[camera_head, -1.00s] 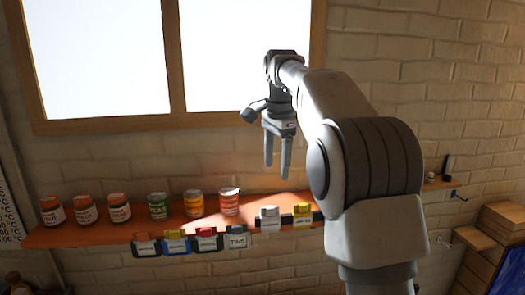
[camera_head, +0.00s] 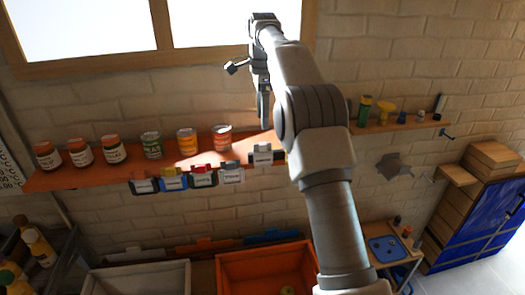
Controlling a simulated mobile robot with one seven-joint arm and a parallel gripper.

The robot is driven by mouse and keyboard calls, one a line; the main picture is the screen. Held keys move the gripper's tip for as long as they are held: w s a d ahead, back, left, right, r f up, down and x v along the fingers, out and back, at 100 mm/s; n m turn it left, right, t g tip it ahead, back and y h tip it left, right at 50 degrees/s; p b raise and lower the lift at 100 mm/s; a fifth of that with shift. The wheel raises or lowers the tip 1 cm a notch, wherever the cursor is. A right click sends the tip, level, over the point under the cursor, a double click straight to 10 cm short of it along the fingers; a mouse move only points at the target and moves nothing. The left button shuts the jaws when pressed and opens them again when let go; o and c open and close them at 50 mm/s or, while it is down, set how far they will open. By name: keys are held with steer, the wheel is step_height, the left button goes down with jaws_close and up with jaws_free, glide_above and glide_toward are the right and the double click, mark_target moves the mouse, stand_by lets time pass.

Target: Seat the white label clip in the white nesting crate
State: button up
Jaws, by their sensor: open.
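A white-topped label clip (camera_head: 262,154) sits on the front edge of the orange shelf, just left of my arm. A grey-topped clip (camera_head: 232,172) hangs beside it to the left. The white nesting crate (camera_head: 187,278) stands low at the bottom left, its lower part cut off by the frame. My gripper (camera_head: 265,122) is open and empty, pointing down above the shelf. It appears above the white clip in the picture, apart from it; its fingers overlap in this view.
The shelf (camera_head: 75,181) carries several jars and cans. An orange crate (camera_head: 230,262) stands right of the white one. A small blue-topped table (camera_head: 385,250) and a blue-fronted cabinet (camera_head: 470,225) are at right.

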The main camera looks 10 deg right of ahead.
mark_target(263, 143)
step_height(263, 143, down, 12)
steer(key=shift+f+b, duration=0.25)
steer(key=shift+b, duration=0.35)
jaws_close()
stand_by(0.5)
